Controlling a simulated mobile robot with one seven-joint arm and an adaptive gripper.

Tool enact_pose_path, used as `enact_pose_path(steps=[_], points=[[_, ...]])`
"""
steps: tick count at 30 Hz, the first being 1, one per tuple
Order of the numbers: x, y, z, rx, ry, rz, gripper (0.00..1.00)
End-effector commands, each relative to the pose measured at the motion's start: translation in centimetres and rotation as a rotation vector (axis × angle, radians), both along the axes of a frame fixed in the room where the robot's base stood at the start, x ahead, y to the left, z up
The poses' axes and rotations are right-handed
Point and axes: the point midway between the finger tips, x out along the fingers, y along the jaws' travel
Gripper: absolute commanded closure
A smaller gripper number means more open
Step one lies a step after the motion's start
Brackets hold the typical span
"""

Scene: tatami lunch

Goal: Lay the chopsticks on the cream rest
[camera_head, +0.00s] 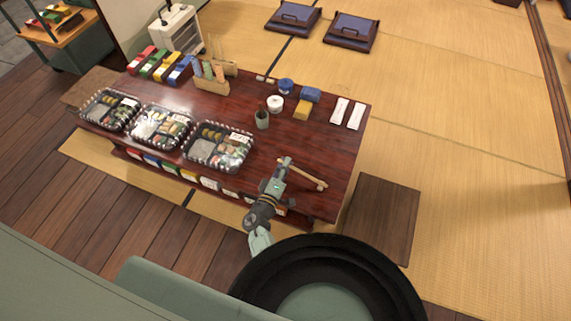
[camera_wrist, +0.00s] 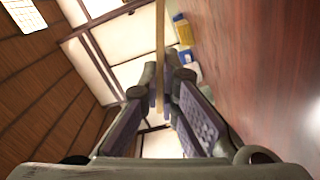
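The pale wooden chopsticks (camera_head: 308,177) show at the near right of the dark red table, at my gripper (camera_head: 284,165). In the wrist view, they show as one pale stick (camera_wrist: 160,45) running up between the close-set fingertips of my gripper (camera_wrist: 161,98). The fingers look shut on it. I cannot make out two separate sticks there. Two small pale pieces (camera_head: 265,79) lie near the table's far edge, left of the blue bowl. They may include the cream rest, but they are too small to tell.
The table (camera_head: 245,107) holds three clear-lidded lunch boxes (camera_head: 218,148) at its near side. A dark cup (camera_head: 262,119), a white roll (camera_head: 275,103), a blue bowl (camera_head: 286,86) and white packets (camera_head: 347,113) stand beyond my gripper. The right part of the tabletop is fairly clear.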

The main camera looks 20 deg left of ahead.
Motion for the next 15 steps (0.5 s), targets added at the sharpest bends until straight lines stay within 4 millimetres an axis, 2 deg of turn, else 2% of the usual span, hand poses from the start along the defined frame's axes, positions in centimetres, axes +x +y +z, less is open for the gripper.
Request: enact_pose_path(steps=[11, 12, 15], points=[[0.00, -0.01, 0.04, 0.000, 0.000, 0.000, 1.00], [0.00, -0.01, 0.04, 0.000, 0.000, 0.000, 0.95], [0.01, -0.01, 0.04, 0.000, 0.000, 0.000, 0.88]])
